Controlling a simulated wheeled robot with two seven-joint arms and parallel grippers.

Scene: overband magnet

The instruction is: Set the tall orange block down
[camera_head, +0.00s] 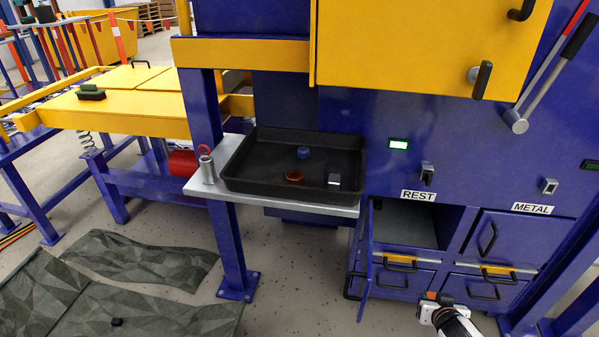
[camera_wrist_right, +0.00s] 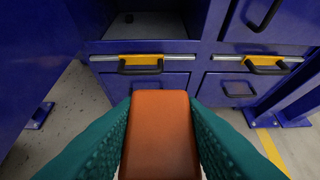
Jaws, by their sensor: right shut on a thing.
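The tall orange block (camera_wrist_right: 160,135) stands out in the right wrist view between the two teal fingers of my right gripper (camera_wrist_right: 160,140), which is shut on it. In the head view my right gripper (camera_head: 437,299) is low at the right, in front of the lower drawers of the blue cabinet, and the block is barely visible there. The block is held in front of the cabinet, below the open REST compartment (camera_head: 408,224). Its lower end is hidden. My left gripper is not in view.
The REST door (camera_head: 365,255) hangs open. The METAL door (camera_head: 492,240) is shut. A black tray (camera_head: 250,184) on a grey shelf holds a blue piece (camera_head: 304,153), a copper ring (camera_head: 294,176) and a silver piece (camera_head: 334,181).

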